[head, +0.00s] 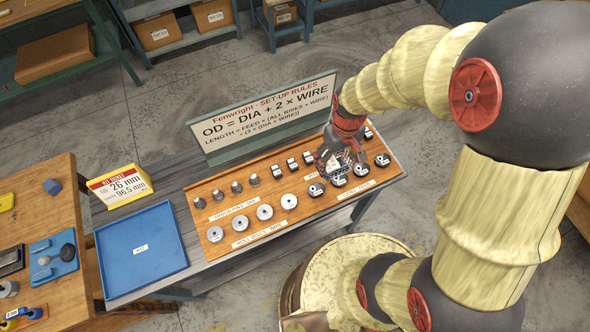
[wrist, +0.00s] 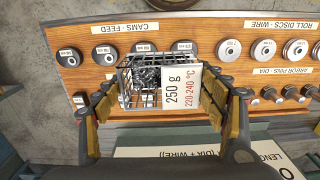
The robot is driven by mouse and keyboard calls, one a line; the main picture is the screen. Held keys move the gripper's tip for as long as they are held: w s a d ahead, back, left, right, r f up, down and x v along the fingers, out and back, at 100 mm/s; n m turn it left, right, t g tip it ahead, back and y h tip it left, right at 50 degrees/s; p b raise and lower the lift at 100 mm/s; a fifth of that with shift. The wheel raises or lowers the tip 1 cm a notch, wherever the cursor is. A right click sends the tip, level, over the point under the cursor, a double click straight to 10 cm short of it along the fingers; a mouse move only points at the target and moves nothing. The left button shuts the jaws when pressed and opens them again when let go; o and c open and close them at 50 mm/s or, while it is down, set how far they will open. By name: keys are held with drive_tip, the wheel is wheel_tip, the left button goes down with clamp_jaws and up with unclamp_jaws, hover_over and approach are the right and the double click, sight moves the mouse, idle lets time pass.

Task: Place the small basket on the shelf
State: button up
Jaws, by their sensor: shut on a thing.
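A small wire basket (wrist: 128,66) with tangled grey metal pieces in it is between the fingers of my gripper (wrist: 164,92) in the wrist view. Its white tag reads 250 g, 220-240 °C. My gripper (head: 338,160) is shut on it above the right part of the wooden parts board (head: 258,198) in the head view; the basket (head: 343,158) shows there only partly. I cannot tell whether it touches the board. Shelf units stand at the back: a grey-blue one (head: 183,42) and a green one at left (head: 68,77). I cannot tell which is the task's shelf.
The board holds discs, pins and cams. A rules sign (head: 266,115) stands behind it. An empty blue KIT tray (head: 140,252) lies left, with a yellow job ticket (head: 120,186) behind. A wooden bench (head: 40,185) is farther left. Bare floor lies behind.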

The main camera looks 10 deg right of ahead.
drive_tip(key=w+a+f, duration=0.1)
drive_tip(key=a+f, duration=0.1)
drive_tip(key=a, duration=0.1)
drive_tip(key=a+f, duration=0.3)
drive_tip(key=a, duration=0.1)
drive_tip(key=w+a+f+b, duration=0.1)
drive_tip(key=a+f, duration=0.2)
drive_tip(key=shift+w+a+f, duration=0.1)
drive_tip(key=shift+w+a, duration=0.25)
drive_tip(key=shift+a, duration=0.05)
drive_tip(key=shift+a+f, duration=0.15)
drive_tip(key=shift+f, duration=0.15)
drive_tip(key=shift+w+a+f+b, duration=0.15)
drive_tip(key=shift+f+b, duration=0.15)
drive_tip(key=shift+f, duration=1.3)
drive_tip(key=shift+f, duration=0.1)
drive_tip(key=o, duration=1.4)
